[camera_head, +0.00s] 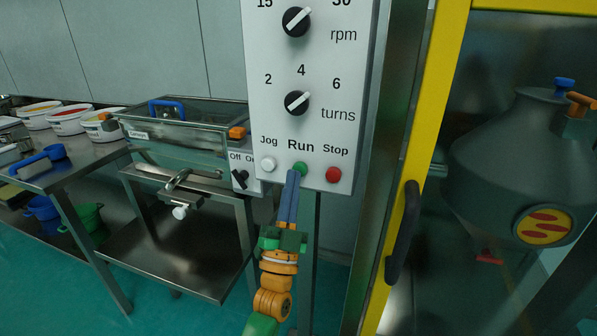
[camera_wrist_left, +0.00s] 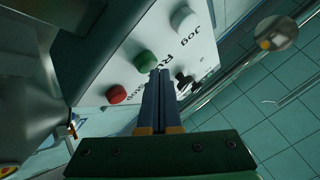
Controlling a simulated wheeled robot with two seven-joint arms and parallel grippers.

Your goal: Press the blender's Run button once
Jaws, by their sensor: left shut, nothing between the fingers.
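The control panel (camera_head: 310,60) stands upright in the middle of the head view. Its green Run button (camera_head: 300,168) sits between the white Jog button (camera_head: 268,164) and the red Stop button (camera_head: 333,174). My left gripper (camera_head: 292,174) is shut and empty. Its fingertips are at the lower left edge of the Run button and hide part of it. In the left wrist view the green button (camera_wrist_left: 145,62) shows just left of the fingertips (camera_wrist_left: 159,73). I cannot tell whether they touch it. The right gripper is not in view.
Two knobs for rpm (camera_head: 296,21) and turns (camera_head: 296,102) are above the buttons. A yellow door frame (camera_head: 428,110) with a dark handle (camera_head: 403,232) is close at the right.

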